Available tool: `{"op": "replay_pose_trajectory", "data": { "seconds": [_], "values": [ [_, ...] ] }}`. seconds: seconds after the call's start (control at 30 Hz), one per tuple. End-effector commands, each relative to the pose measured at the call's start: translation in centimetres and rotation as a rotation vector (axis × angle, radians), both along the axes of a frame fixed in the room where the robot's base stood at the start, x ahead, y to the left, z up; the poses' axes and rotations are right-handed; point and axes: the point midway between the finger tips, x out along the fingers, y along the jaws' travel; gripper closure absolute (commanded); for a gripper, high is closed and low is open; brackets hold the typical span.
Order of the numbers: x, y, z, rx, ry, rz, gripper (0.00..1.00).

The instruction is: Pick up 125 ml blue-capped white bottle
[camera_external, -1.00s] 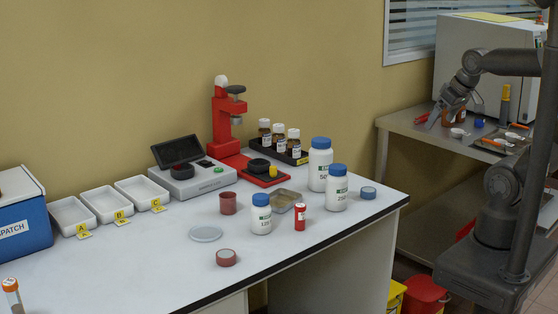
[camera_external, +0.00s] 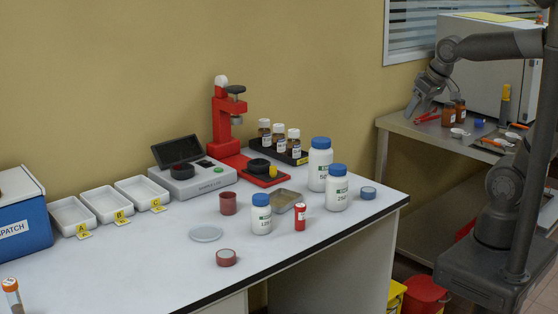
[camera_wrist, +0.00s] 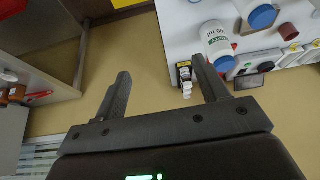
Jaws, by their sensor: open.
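The 125 ml blue-capped white bottle (camera_external: 261,216) stands upright near the front of the white bench, the smallest of three alike bottles. The larger 250 (camera_external: 336,190) and 500 (camera_external: 319,166) bottles stand behind it to the right. My gripper (camera_external: 420,108) is well to the right of it, raised by the steel side table. In the wrist view my gripper (camera_wrist: 168,88) has its fingers wide apart with nothing between them. A large white bottle (camera_wrist: 216,40) and a blue cap (camera_wrist: 262,17) show there; I cannot pick out the 125 ml bottle for certain.
A red tube (camera_external: 300,217) stands close right of the small bottle, with a metal dish (camera_external: 284,201) behind. A red cup (camera_external: 228,203), clear lid (camera_external: 206,234) and red ring (camera_external: 226,257) lie to its left. The bench front is clear. Amber bottles (camera_external: 449,113) stand near my gripper.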

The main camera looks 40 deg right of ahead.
Motion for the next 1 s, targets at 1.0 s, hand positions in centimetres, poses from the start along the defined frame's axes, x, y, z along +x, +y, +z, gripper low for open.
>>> {"op": "replay_pose_trajectory", "data": {
  "seconds": [1.0],
  "values": [
    [11.3,42.5,-9.1,-0.025,0.046,0.312,0.33]
  ]
}}
